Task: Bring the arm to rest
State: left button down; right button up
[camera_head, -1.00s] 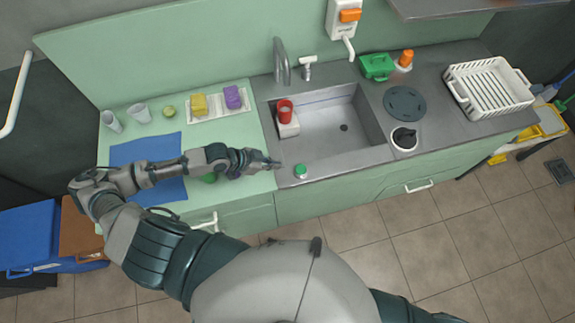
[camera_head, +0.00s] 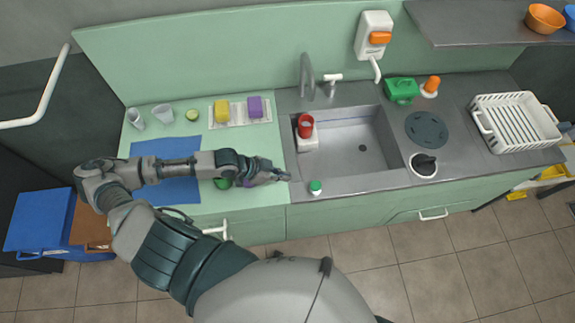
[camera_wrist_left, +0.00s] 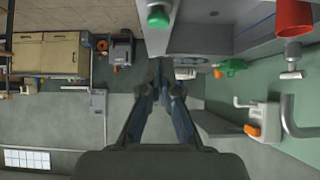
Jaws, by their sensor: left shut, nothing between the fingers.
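My left arm reaches in from the left over the green counter (camera_head: 250,225). Its gripper (camera_head: 285,176) is shut with nothing in it, close to the sink's left front edge. In the left wrist view the gripper (camera_wrist_left: 160,85) shows its fingers together. A small bottle with a green cap (camera_head: 316,187) stands apart, just to the right of the gripper. It also shows in the left wrist view (camera_wrist_left: 158,18). A green round thing (camera_head: 222,183) and a purple thing are partly hidden behind the arm. My right gripper is not in view.
A blue cloth (camera_head: 180,190) lies under my arm. A white dish rack (camera_head: 515,122) is at the right.

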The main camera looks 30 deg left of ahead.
pick_arm(q)
jog(key=shift+d, duration=0.15)
jog(key=s+d+f+n+y, duration=0.1)
jog(key=s+d+f, duration=0.3)
jog(key=d, duration=0.4)
jog(key=s+a+f+n+g+y, duration=0.2)
jog(key=s+a+f+n+y, duration=0.3)
jog(key=s+a+n+y, duration=0.35)
jog(key=s+f+g+h, duration=0.1)
jog(key=s+f+h, duration=0.15)
jog(key=f, duration=2.25)
jog(key=s+a+f+g+y, duration=0.1)
jog(key=s+a+f, duration=0.2)
jog(key=s+f, duration=1.4)
jog(key=shift+s+a+f+m+g, duration=0.2)
jog(key=shift+s+f+m+g, duration=0.15)
jog(key=shift+s, duration=0.6)
